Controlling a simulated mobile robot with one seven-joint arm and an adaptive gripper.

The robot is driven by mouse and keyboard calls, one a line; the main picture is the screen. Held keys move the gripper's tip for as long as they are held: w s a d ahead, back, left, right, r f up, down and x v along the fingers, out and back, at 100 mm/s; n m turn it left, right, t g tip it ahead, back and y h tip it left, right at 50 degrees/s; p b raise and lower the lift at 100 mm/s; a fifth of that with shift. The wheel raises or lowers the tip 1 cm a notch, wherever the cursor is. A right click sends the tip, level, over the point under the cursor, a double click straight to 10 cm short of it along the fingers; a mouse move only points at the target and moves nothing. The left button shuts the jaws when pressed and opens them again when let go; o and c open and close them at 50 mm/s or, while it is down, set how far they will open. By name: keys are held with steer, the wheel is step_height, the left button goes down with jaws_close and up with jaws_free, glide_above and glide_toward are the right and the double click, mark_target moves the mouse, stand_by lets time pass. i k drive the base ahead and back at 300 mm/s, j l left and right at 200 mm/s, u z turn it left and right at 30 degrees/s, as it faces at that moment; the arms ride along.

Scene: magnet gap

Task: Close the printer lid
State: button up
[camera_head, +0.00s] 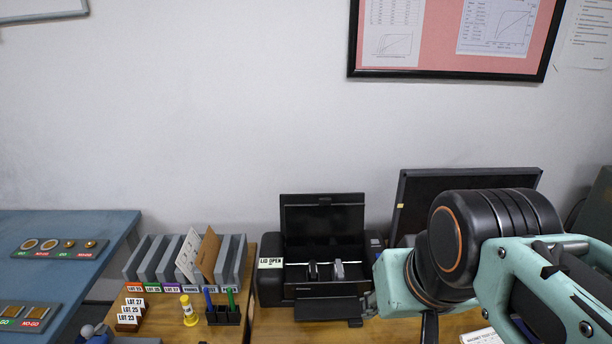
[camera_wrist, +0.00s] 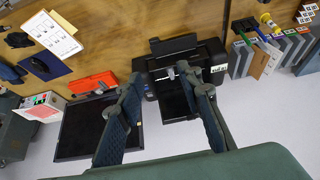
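The black printer (camera_head: 268,285) stands on the wooden desk with its lid (camera_head: 323,218) raised upright; a "LID OPEN" label (camera_head: 271,263) is on its front left. Two small cartridge-like parts show inside the opening. In the wrist view, which looks down with the wall side at the bottom, the printer (camera_wrist: 205,48) and the lid (camera_wrist: 172,101) show beyond my gripper (camera_wrist: 160,74). My gripper is open and empty, its two fingers spread apart. It seems to be above the printer, with no clear contact. My right finger hides part of the lid. The head view does not clearly show my fingers.
A black monitor (camera_head: 425,180) stands right of the printer, partly behind my arm. A file rack (camera_head: 150,262), a pen holder (camera_head: 224,315) and a yellow figure-like piece (camera_head: 188,308) stand to its left. A blue table (camera_head: 85,225) is further left.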

mark_target(324, 223)
steer(key=k+j+z, duration=0.15)
steer(key=j, duration=0.2)
steer(key=j+z, duration=0.1)
steer(key=j, duration=0.25)
steer(key=k+j+z, duration=0.15)
steer(key=j, duration=0.15)
steer(key=i+j+z, duration=0.1)
steer(key=j, duration=0.2)
steer(key=j+z, duration=0.1)
steer(key=j, duration=0.15)
steer(key=l+u, duration=0.2)
steer(key=u, duration=0.2)
steer(key=i+j+z, duration=0.1)
steer(key=z, duration=0.3)
steer(key=k+j, duration=0.05)
steer(key=j, duration=0.05)
